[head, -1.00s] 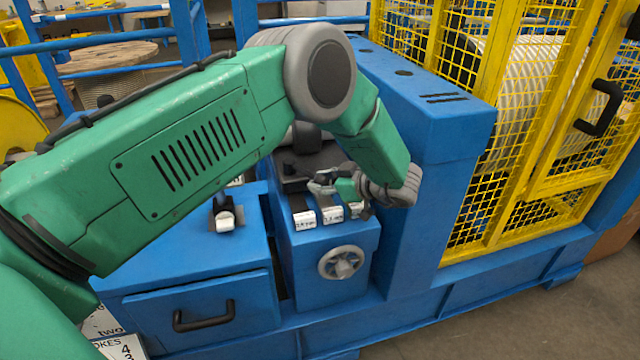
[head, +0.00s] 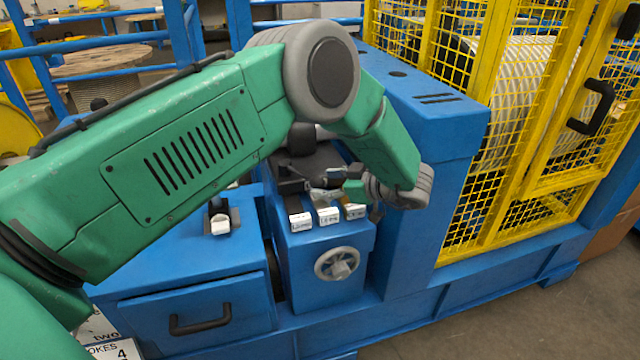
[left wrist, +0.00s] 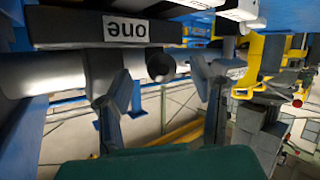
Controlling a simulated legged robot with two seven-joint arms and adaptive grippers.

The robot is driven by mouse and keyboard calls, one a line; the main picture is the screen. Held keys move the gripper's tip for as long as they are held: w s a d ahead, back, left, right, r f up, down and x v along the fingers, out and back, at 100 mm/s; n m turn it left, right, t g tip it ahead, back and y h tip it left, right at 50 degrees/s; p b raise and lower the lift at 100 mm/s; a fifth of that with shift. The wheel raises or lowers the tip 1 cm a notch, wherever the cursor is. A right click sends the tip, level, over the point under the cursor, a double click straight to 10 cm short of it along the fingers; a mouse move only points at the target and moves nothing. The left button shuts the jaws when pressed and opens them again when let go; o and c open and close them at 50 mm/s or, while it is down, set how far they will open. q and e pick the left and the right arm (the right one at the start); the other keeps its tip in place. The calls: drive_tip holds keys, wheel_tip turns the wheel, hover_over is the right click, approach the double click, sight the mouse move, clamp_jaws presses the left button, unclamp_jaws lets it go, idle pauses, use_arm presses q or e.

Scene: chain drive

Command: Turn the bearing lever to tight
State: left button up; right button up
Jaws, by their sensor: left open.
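I cannot tell for sure which part is the bearing lever. A short black lever with a white tag (head: 220,222) stands on the left blue box. Several white-tagged tabs (head: 328,215) sit on top of the middle blue housing, one with its tag partly readable. My left gripper (head: 325,192) is open just above and behind these tabs, seen small and partly confused with dark parts. In the left wrist view its two fingers (left wrist: 165,105) are spread apart, with a grey roller end (left wrist: 160,66) behind the gap. A dark block labelled "one" (left wrist: 125,28) is upside down above the left finger.
A grey handwheel (head: 338,263) is on the housing's front. A tall blue cabinet (head: 425,100) stands close to the right of my gripper, with a yellow mesh guard (head: 475,205) beyond. A drawer with a black handle (head: 200,318) is at lower left.

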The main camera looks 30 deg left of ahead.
use_arm(q)
drive_tip(key=v, duration=0.9)
drive_tip(key=shift+d, duration=0.45)
drive_tip(key=shift+a, duration=0.15)
